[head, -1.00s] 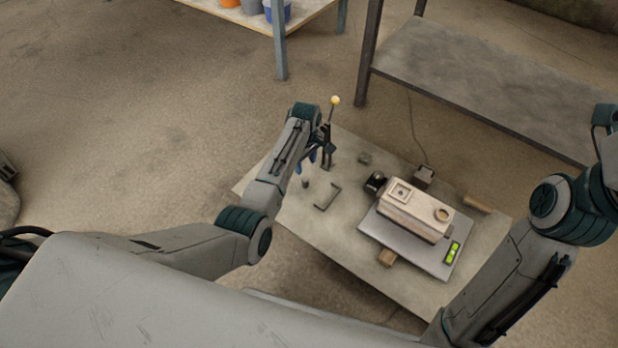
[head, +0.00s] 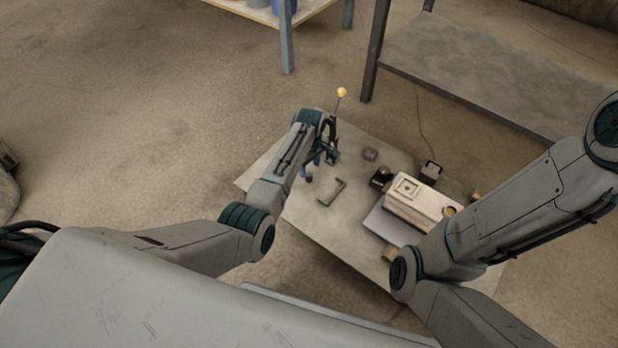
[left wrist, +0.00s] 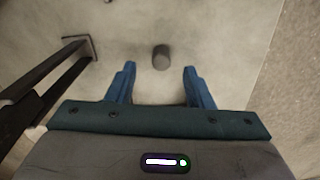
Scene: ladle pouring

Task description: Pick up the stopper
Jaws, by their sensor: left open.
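A small dark grey cylinder, which looks like the stopper (left wrist: 161,57), stands on the pale table top. In the left wrist view it sits centred between the fingertips and slightly beyond them, touching neither. My left gripper (left wrist: 160,69) has its two blue fingers spread, with nothing held. In the head view the left gripper (head: 313,166) is low over the table's left part, and the stopper (head: 309,177) shows just below it, partly hidden by the fingers. My right arm reaches across the right side, its gripper out of view.
A beige block (head: 422,203) sits on a grey scale (head: 385,226), partly hidden by my right arm.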

